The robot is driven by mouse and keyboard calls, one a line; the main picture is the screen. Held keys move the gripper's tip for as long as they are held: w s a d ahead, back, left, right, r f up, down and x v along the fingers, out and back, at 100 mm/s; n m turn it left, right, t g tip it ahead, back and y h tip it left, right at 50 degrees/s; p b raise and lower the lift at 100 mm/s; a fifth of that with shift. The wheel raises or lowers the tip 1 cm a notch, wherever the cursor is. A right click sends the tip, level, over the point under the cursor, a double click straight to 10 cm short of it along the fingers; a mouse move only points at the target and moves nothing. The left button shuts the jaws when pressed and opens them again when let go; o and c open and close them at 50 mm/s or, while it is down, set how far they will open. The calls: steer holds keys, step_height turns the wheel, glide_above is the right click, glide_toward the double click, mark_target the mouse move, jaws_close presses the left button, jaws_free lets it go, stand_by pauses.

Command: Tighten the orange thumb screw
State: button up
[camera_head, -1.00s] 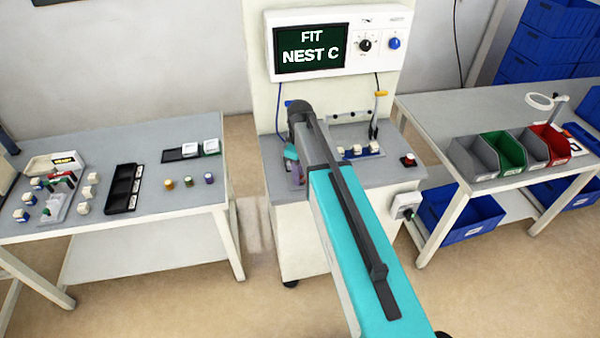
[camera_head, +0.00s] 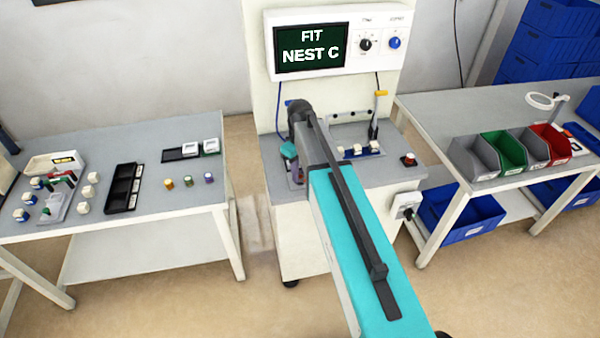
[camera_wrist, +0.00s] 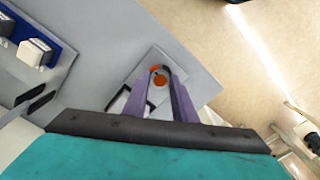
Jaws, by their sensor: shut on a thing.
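The orange thumb screw (camera_wrist: 158,81) shows in the wrist view between the tips of my gripper (camera_wrist: 157,76). It sits over a light grey plate (camera_wrist: 146,60) near the corner of the bench. My two purple-grey fingers are closed in on the screw from either side. A dark part beside the orange head is too small to make out. In the head view, my arm hides the screw and most of my gripper at the left side of the middle bench.
A screen (camera_head: 310,48) above reads "FIT NEST C". A left table (camera_head: 150,195) holds small parts; a right table (camera_head: 440,115) holds bins.

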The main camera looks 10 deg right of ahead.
steer(key=m, duration=0.6)
steer(key=shift+a, duration=0.1)
steer(key=m, duration=0.6)
steer(key=shift+m, duration=0.3)
steer(key=shift+w, duration=0.1)
steer(key=o, duration=1)
steer(key=shift+o, duration=0.2)
steer(key=shift+r+b, duration=0.15)
steer(key=shift+b, duration=0.15)
step_height(320, 180, up, 14)
steer(key=b, duration=0.2)
steer(key=shift+f, duration=0.2)
stand_by(0.4)
